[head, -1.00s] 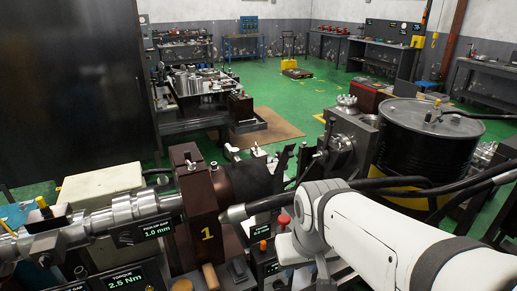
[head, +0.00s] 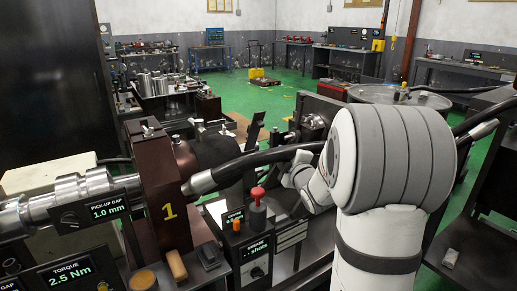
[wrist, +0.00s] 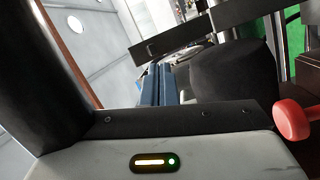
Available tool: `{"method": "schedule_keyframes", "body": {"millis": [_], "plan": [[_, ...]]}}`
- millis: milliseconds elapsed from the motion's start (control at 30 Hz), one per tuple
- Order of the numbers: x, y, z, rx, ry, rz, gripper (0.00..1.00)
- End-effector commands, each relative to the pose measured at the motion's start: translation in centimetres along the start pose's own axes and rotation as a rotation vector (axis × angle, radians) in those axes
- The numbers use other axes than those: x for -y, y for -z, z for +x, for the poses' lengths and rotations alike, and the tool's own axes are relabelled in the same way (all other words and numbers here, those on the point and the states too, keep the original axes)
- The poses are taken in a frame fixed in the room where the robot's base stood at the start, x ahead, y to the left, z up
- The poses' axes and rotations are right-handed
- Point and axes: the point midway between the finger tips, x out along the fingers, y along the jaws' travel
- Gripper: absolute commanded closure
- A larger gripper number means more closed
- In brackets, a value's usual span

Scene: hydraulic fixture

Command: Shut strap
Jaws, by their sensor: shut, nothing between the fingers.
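A dark slanted bar (head: 254,129), which looks like the raised strap, stands behind the black cylinder (head: 212,150) of the fixture. In the wrist view a dark flat bar (wrist: 205,30) with a hole near its end crosses the top; I cannot tell for sure whether it is the same strap. My gripper (wrist: 160,85) shows there as two blue-grey fingers close together, shut and empty. The bar lies beyond and above the fingertips, and contact cannot be told. In the head view my gripper is hidden behind my white arm and the hose.
A brown block marked 1 (head: 158,195) holds the steel shaft (head: 85,190) at left. A thick black hose (head: 265,158) crosses in front of the fixture. A red knob (head: 258,194) stands on the control box (head: 250,250). A drum (head: 385,95) stands at back right.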

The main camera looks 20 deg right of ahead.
Motion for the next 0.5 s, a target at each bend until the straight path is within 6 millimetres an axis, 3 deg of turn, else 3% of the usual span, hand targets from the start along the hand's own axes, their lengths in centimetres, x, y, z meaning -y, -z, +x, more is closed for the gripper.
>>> {"method": "schedule_keyframes", "body": {"millis": [33,100,300,500], "plan": [[1.9,-1.4,0.3,-0.046,-0.047,-0.049,1.0],[2.4,-2.1,0.4,-0.117,-0.123,-0.12,1.0],[3.4,-3.3,-0.3,-0.25,-0.285,-0.249,1.0],[3.1,-3.3,-0.3,-0.286,-0.336,-0.281,1.0]]}}
